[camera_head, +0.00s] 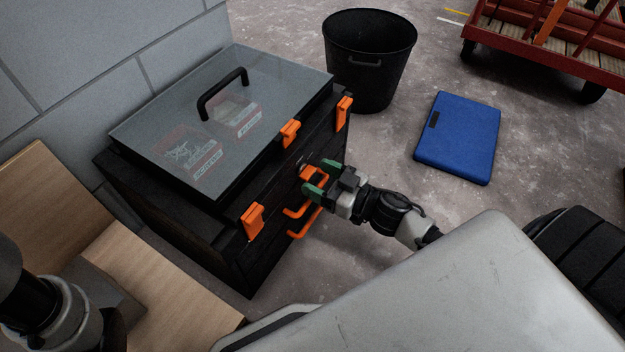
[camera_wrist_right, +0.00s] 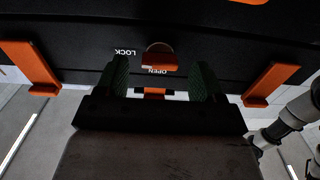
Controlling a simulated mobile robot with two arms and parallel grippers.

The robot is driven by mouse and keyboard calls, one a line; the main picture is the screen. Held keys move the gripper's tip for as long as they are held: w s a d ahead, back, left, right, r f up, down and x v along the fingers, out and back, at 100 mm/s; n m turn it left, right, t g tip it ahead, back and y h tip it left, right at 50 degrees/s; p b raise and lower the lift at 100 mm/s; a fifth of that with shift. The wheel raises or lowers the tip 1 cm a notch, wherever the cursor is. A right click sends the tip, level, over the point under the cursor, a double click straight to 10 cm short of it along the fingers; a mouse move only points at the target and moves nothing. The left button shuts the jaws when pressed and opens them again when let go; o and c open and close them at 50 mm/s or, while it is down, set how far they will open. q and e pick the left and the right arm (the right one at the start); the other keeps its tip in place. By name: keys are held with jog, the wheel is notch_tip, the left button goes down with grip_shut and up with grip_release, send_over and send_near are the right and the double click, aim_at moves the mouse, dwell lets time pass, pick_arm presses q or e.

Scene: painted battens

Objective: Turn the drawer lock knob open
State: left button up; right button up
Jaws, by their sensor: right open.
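The drawer lock knob (camera_wrist_right: 160,61) is a short orange grip on a round silver plate in the black chest's front. In the right wrist view the words LOCK, to its left, and OPEN, just below it, appear upside down. My right gripper (camera_wrist_right: 160,82) is open, its green fingers on either side of the knob with gaps. In the head view my right gripper (camera_head: 322,180) is at the front of the black chest (camera_head: 190,225), and its fingers partly hide the knob area. Of my left arm only a part shows at the lower left; its fingers are out of view.
The chest has a clear lid (camera_head: 270,80) with a black handle, orange latches (camera_head: 252,220) and orange drawer handles (camera_head: 304,222) below the knob. A block wall is behind.

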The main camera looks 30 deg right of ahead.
aim_at(306, 172)
jog(key=shift+x, duration=1.05)
jog(key=c, duration=0.9)
